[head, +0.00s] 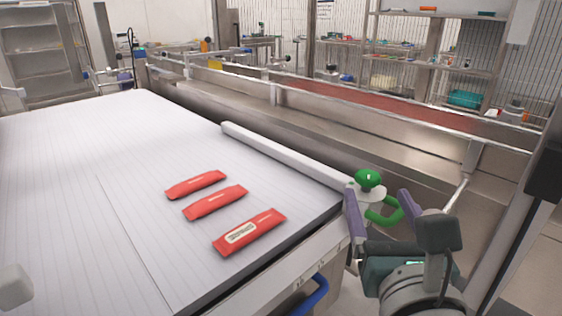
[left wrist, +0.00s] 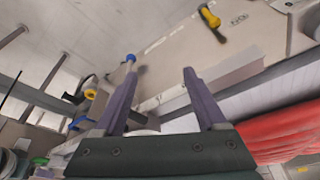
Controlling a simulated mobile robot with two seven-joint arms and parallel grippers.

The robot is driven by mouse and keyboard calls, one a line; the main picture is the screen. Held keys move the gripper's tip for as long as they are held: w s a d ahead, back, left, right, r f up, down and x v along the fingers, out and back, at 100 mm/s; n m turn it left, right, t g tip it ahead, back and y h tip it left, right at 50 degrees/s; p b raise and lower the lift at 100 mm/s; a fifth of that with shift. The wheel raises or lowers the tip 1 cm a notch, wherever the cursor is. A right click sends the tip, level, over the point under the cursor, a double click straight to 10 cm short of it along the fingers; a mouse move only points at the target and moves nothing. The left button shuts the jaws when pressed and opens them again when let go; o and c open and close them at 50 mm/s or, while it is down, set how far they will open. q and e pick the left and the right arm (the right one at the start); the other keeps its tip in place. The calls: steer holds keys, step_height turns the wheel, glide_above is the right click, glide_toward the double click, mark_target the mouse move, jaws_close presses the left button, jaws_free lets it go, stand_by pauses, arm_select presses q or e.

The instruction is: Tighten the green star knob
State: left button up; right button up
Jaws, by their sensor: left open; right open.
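The green star knob (head: 368,180) sits on a pale mount at the near right corner of the white conveyor table, at the end of a long pale rail. A green curved handle (head: 385,213) is just below it. My right gripper (head: 377,196) is open, its two purple fingers spread to either side of the knob and handle in the picture. I cannot tell whether either finger touches them. My left gripper (left wrist: 160,73) is open and empty in the left wrist view, away from the knob.
Three red packets (head: 215,202) lie on the white table (head: 80,200). The pale rail (head: 285,155) runs along its right edge, with a metal guard frame behind. A blue handle (head: 308,294) is below the table edge. The left wrist view shows a yellow handle (left wrist: 210,20) and a blue knob (left wrist: 131,58).

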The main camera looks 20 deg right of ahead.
mark_target(371, 181)
steer(key=x, duration=0.7)
steer(key=shift+w+d+b, duration=0.15)
steer(key=shift+b, duration=0.2)
jaws_close()
